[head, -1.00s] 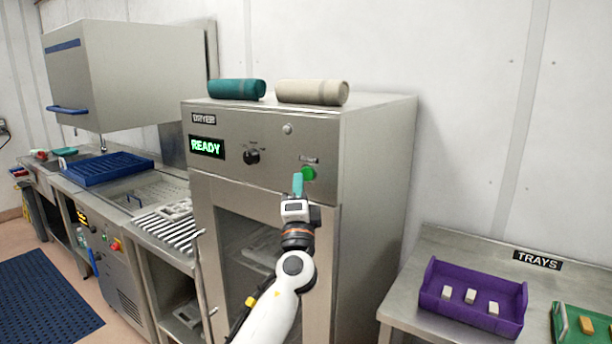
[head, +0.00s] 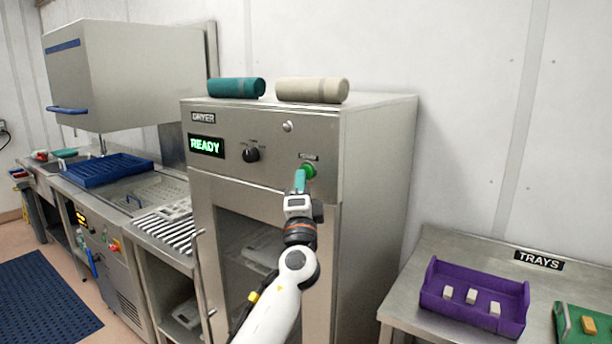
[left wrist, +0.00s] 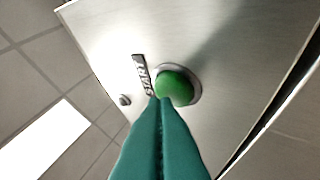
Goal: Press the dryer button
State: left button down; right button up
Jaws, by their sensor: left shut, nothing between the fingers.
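The dryer (head: 375,180) is a steel cabinet with a "DRYER" label and a display (head: 206,147) that reads "READY" in green. The round green dryer button (head: 309,170) sits at the right of its front panel; it also shows in the left wrist view (left wrist: 174,87). My left gripper (head: 300,176) has teal fingers, shut and empty. In the left wrist view its fingertips (left wrist: 160,101) overlap the lower left edge of the button. I cannot tell whether they touch it. My right gripper is not in view.
A black knob (head: 251,154) is left of the button. A teal roll (head: 237,88) and a beige roll (head: 312,90) lie on top of the dryer. A purple tray (head: 470,319) stands on the steel table at right. A washer with a blue rack (head: 107,169) is at left.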

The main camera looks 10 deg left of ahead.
pick_arm(q)
jog(key=shift+w+d+b, duration=0.1)
jog(key=shift+w+b, duration=0.25)
jog(key=shift+b, duration=0.25)
dwell(0.7)
jog(key=shift+s, duration=0.1)
jog(key=shift+s+a+p, duration=0.3)
jog(key=shift+s+p, duration=0.15)
jog(key=shift+s, duration=0.25)
jog(key=s, duration=0.1)
jog(key=s+a+p, duration=0.1)
jog(key=s, duration=0.1)
jog(key=s+p, duration=0.1)
jog(key=shift+s+a, duration=0.35)
dwell(0.7)
